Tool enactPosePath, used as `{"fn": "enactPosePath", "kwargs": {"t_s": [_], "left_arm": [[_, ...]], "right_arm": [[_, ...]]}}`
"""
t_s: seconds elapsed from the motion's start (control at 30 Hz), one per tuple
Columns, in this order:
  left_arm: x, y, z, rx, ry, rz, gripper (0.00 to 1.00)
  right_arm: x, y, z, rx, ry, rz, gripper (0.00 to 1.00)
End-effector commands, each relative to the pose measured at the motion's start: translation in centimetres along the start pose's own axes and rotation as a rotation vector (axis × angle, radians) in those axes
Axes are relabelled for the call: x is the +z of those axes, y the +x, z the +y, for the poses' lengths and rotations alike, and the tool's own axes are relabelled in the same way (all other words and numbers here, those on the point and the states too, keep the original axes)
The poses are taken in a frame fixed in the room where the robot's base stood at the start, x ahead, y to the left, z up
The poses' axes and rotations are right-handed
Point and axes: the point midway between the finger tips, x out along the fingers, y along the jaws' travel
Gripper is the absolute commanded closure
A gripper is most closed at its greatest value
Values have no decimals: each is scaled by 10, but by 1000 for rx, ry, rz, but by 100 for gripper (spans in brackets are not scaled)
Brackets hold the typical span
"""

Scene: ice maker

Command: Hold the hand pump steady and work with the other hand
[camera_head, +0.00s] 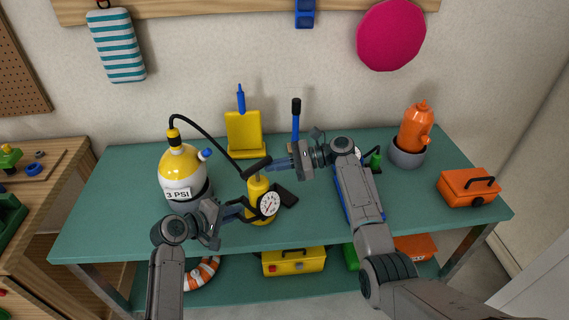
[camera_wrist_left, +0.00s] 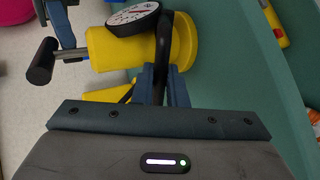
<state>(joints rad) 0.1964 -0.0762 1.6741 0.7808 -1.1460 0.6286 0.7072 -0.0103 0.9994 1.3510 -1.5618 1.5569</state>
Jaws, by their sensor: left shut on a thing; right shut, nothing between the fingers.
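The yellow hand pump (camera_head: 257,187) stands on the teal bench, with a white-faced gauge (camera_head: 268,204) and a black T-handle (camera_head: 257,167) on top. A black hose runs from it to a yellow-and-white tank (camera_head: 182,172) labelled "3 PSI". My left gripper (camera_head: 242,208) is shut on the pump at a black part beside the gauge. In the left wrist view the fingers (camera_wrist_left: 163,85) close around that part, next to the yellow barrel (camera_wrist_left: 135,48). My right gripper (camera_head: 275,163) is shut and empty beside the T-handle; I cannot tell whether it touches it.
A yellow stand (camera_head: 244,134) with a blue tool is behind the pump. An orange bottle (camera_head: 415,127) in a grey bowl and an orange toolbox (camera_head: 468,187) stand at right. The bench's front left (camera_head: 110,230) is clear.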

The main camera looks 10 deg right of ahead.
Motion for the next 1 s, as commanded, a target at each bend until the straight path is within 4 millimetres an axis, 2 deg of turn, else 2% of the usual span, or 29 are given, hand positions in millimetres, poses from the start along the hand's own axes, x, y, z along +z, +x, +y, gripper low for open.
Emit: {"fn": "enactPosePath", "kwargs": {"t_s": [0.37, 0.7, 0.8, 1.0], "left_arm": [[0, 0, 0, -1, 0, 0, 100], [0, 0, -1, -2, 0, 0, 100], [0, 0, -1, -2, 0, 0, 100], [0, 0, -2, -4, -1, -1, 100]], "right_arm": [[4, 0, -1, 0, -2, 0, 100], [67, -14, -12, -1, -5, -1, 100], [75, -16, -12, 0, -2, -1, 100], [78, -16, -13, -1, -3, -1, 100]]}}
